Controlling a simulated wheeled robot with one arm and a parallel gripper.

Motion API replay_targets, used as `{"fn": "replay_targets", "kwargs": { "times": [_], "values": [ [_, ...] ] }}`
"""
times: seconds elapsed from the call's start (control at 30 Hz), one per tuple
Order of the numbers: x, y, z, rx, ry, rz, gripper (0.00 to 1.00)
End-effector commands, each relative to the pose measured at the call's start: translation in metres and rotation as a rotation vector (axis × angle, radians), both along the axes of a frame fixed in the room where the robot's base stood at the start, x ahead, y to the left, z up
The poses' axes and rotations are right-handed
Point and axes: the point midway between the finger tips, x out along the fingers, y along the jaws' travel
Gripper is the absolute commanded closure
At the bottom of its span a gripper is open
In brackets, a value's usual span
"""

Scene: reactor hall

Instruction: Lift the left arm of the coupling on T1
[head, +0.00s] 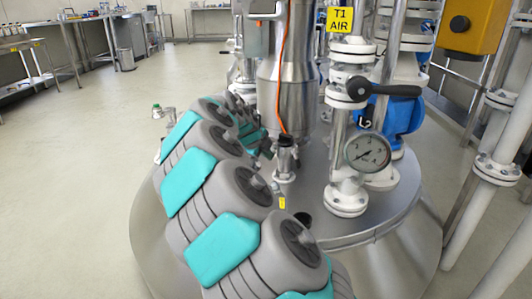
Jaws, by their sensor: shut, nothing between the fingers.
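The T1 vessel (385,212) has a domed steel top, with a yellow "T1 AIR" sign (340,19) above it. A small upright steel coupling (286,160) stands on the lid, left of the pressure gauge, with an orange hose (282,75) running up from its dark top. Its side arms are too small to make out clearly. My grey and teal arm comes up from the bottom and bends towards the coupling. My gripper (266,152) is shut and empty, close to the coupling's left side. My arm partly hides it, and I cannot tell whether it touches.
A pressure gauge (367,152), a black-handled valve (385,90) and white flanged pipes stand right of the coupling. A large steel cylinder (286,85) rises behind it. A yellow box (470,25) is at upper right. The floor at left is open.

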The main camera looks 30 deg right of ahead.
Motion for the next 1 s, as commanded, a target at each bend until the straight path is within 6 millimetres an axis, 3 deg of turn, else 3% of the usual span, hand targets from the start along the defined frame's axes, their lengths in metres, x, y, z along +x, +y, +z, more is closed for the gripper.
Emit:
{"fn": "replay_targets", "kwargs": {
  "times": [0.63,1.0],
  "values": [
    [0.002,-0.006,-0.023,0.001,0.003,-0.002,1.00],
    [-0.012,0.026,-0.022,-0.002,-0.002,0.001,1.00]
  ]
}}
